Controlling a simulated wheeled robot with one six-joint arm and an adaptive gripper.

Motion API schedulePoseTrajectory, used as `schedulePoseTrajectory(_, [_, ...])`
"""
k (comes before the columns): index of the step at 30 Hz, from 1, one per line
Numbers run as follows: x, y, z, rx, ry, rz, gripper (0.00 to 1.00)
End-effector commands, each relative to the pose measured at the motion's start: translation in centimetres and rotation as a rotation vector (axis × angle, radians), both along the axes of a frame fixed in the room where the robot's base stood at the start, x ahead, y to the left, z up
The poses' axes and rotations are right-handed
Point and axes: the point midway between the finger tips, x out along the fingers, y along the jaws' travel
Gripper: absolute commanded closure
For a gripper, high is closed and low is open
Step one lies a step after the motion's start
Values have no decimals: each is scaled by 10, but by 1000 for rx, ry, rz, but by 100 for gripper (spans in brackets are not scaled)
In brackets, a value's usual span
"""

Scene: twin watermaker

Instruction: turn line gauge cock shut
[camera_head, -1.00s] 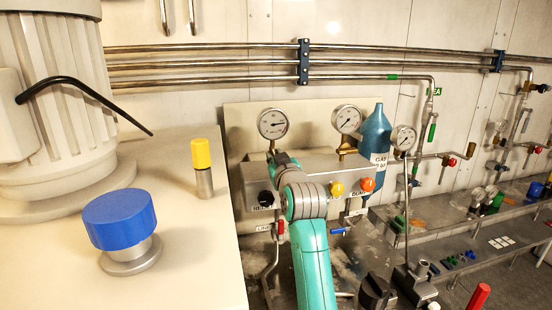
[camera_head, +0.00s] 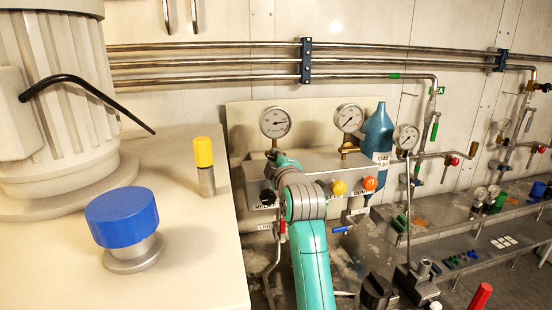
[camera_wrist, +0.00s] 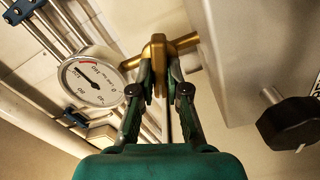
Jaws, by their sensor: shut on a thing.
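The line gauge (camera_head: 275,123) is a round white dial at the left of the panel in the head view. It also shows close up in the wrist view (camera_wrist: 93,77). Its brass cock (camera_wrist: 157,46) sits beside the dial on a brass pipe, in front of my gripper. My gripper (camera_wrist: 159,76) is shut on the brass cock's handle, one dark finger on each side. The fingertips partly cover the handle, so its exact angle is hard to tell. In the head view my arm hides the cock and the fingers.
A black knob (camera_wrist: 289,122) stands out close to the right of my gripper. A second gauge (camera_head: 348,118), yellow (camera_head: 339,187) and orange (camera_head: 369,184) knobs and a blue bottle (camera_head: 377,135) are to the right. The white worktop (camera_head: 190,260) is at left.

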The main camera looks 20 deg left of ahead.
Motion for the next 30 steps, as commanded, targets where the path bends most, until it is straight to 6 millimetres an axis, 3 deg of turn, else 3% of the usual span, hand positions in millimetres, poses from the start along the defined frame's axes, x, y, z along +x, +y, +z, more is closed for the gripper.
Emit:
schedulePoseTrajectory(15, [-1, 1, -4, -278, -187, 0, 100])
schedulePoseTrajectory(30, [-1, 1, -4, -329, -220, 2, 100])
